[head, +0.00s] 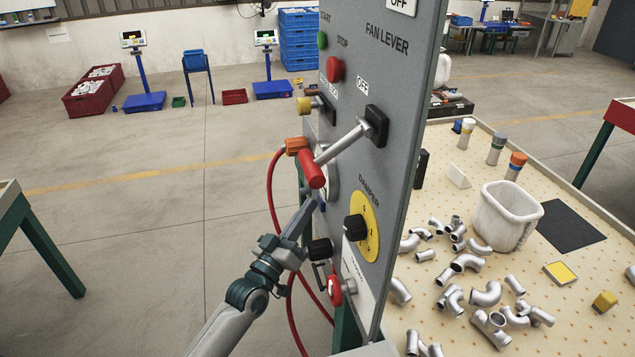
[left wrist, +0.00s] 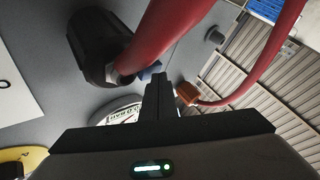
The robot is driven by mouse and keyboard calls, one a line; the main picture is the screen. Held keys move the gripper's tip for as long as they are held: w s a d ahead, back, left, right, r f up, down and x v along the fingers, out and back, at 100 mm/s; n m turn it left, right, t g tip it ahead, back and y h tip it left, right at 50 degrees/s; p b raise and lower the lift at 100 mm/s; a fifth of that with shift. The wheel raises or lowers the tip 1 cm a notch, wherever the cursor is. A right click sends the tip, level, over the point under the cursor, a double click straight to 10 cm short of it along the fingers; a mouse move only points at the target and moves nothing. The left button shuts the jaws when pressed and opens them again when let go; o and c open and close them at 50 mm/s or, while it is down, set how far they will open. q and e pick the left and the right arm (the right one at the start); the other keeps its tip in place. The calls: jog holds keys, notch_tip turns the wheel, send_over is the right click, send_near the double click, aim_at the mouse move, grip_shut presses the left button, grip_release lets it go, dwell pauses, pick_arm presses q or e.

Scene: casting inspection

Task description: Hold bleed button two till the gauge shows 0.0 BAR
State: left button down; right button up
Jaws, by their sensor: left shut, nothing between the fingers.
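My left gripper (head: 312,204) is shut and empty, its fingertips close to the face of the grey panel (head: 392,200). A small blue button (left wrist: 150,72) shows right at the fingertips (left wrist: 158,78) in the left wrist view. I cannot tell whether they press it, and no number label on it is readable. The round white gauge (left wrist: 118,112) is partly hidden behind the gripper; its lettering seems to end in BAR, but the figure is not clear. In the head view the gauge is mostly hidden by the red-handled lever. My right gripper is not in view.
The red lever handle (head: 312,169) sticks out just above my left gripper. A red hose (head: 272,200) hangs from an orange fitting (head: 296,146) beside it. A black knob (head: 319,250) and the yellow damper dial (head: 368,232) are lower. Open floor lies left.

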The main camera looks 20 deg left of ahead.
pick_arm(q)
jog(key=shift+s+a, duration=0.4)
jog(key=shift+a, duration=0.15)
jog(key=shift+s+a, duration=0.75)
jog(key=shift+a, duration=0.25)
jog(key=shift+s+a, duration=0.75)
jog(key=shift+a, duration=0.25)
